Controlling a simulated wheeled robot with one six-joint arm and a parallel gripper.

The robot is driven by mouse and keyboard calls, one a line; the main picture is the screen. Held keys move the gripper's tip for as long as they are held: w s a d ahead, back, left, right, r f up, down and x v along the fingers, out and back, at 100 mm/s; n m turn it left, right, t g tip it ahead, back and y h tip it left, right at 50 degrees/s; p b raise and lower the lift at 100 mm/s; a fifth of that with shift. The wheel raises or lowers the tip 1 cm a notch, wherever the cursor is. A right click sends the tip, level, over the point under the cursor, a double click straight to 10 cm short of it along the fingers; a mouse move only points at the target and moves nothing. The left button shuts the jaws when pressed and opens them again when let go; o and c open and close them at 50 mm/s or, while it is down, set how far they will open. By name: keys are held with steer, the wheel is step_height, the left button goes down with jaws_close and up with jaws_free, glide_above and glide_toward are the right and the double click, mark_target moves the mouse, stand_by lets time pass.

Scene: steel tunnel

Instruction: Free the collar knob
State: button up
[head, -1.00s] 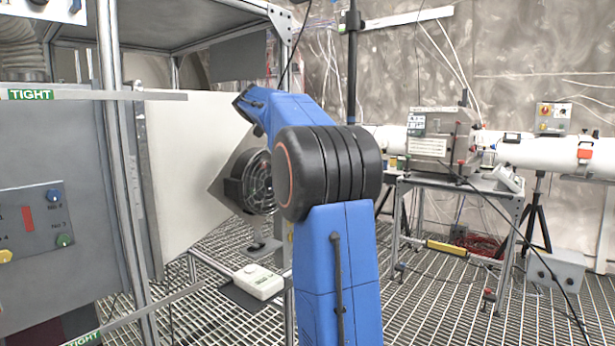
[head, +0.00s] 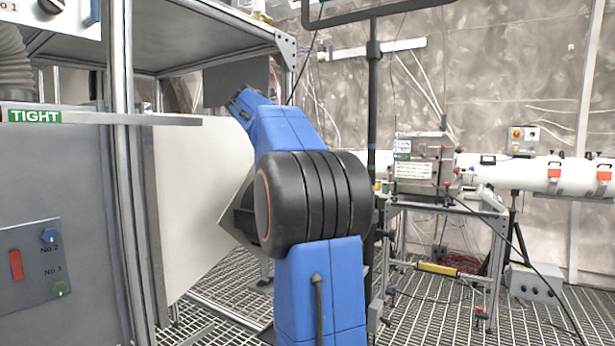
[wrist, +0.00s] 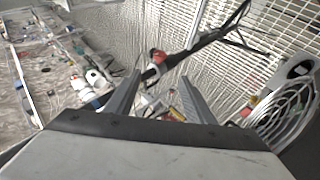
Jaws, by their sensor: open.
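In the wrist view a red knob (wrist: 157,57) sits on a dark pole (wrist: 205,40) that runs slantwise across the picture. A pale band, perhaps the collar, shows on the pole beside it. My gripper (wrist: 161,77) is open, its two grey fingers apart and pointing toward the knob and pole. Nothing is seen between the fingertips, and I cannot tell how far the knob is beyond them. In the head view a dark upright pole (head: 372,120) with a thicker sleeve stands behind my blue arm. The arm hides my gripper there, and no red knob can be made out.
A grey cabinet (head: 60,200) with a "TIGHT" bar (head: 100,118) and a pale panel (head: 190,200) stand close on the left. A round grille (wrist: 285,118) is near my gripper at right. A steel bench (head: 440,215) carries a metal box (head: 424,168). Grating floor shows between.

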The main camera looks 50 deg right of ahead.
stand_by(0.3)
steer(key=s+r+m+t+y, duration=0.1)
steer(key=s+r+t, duration=0.15)
steer(key=s, duration=0.25)
steer(key=s+r+t, duration=0.2)
steer(key=s+t, duration=0.2)
steer(key=s, duration=0.2)
steer(key=w+x, duration=0.1)
steer(key=x, duration=1.6)
steer(key=shift+d, duration=0.5)
steer(key=shift+f, duration=0.15)
